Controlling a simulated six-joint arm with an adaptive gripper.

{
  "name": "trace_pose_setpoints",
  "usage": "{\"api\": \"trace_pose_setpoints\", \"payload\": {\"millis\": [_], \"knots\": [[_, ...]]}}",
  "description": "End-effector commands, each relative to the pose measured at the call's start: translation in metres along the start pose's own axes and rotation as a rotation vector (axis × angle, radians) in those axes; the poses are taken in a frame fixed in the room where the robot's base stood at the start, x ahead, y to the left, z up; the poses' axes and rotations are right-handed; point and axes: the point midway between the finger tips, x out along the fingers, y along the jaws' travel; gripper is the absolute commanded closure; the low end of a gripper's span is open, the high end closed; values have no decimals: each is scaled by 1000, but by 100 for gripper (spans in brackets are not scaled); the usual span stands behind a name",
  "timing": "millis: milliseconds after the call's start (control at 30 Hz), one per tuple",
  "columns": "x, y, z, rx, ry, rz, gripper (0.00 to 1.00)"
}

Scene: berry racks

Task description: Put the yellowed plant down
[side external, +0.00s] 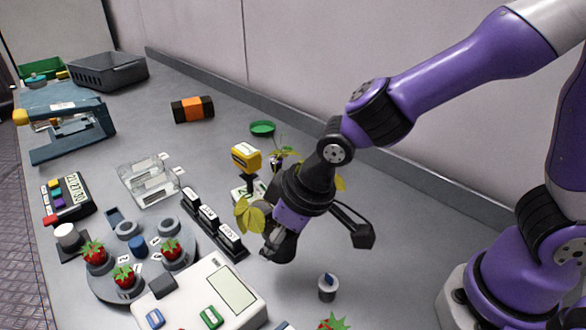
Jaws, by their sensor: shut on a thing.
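My gripper (274,246) is low over the bench right of centre, fingers pointing down and left, shut on what appears to be the yellowed plant. Yellow leaves of the yellowed plant (247,215) stick out to the left of the fingers. Its stem and lower part are hidden by the gripper, and I cannot tell whether it touches the bench. More leaves (280,152) show behind my wrist; I cannot tell whether they belong to the same plant.
A row of labelled black blocks (212,226) stands just left of my gripper. A round grey rack (115,284) holds strawberries. A white device (205,299) lies in front, with a small grey cup (328,287) to its right. The bench behind the cup is mostly clear.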

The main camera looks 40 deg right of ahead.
Motion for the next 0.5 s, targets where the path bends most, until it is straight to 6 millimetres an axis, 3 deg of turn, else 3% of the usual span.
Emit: {"api": "trace_pose_setpoints", "payload": {"millis": [300,500], "knots": [[41,0,18,3,-3,1,80],[45,0,19,3,2,1,80]]}}
